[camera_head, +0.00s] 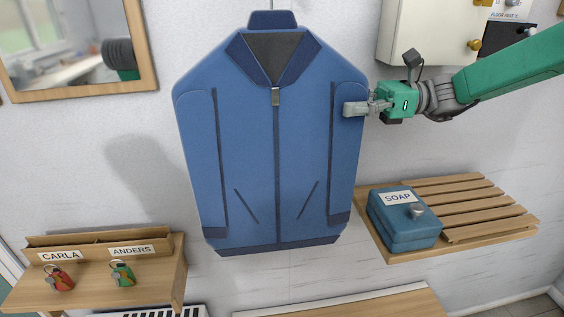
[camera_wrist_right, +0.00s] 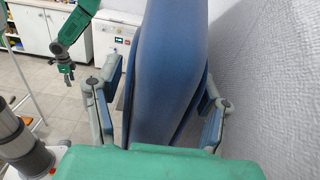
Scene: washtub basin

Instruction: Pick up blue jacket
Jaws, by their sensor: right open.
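The blue jacket (camera_head: 240,150), with dark blue trim and a front zip, hangs upright and flat against the white wall in the middle of the head view. My right gripper (camera_head: 355,107) is at the jacket's right edge, at upper sleeve height. In the right wrist view the jacket (camera_wrist_right: 165,70) stands edge-on between the two open fingers of my right gripper (camera_wrist_right: 158,100), with a gap visible on the left side. My left gripper (camera_wrist_right: 66,73) shows small at the upper left of the wrist view; its jaws are too small to tell. It is outside the head view.
A slatted wooden shelf (camera_head: 475,205) with a blue SOAP box (camera_head: 405,225) is at the lower right. A wooden key shelf (camera_head: 110,285) is at the lower left, a framed mirror (camera_head: 145,50) at the upper left. A white cabinet (camera_head: 425,30) is at the upper right.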

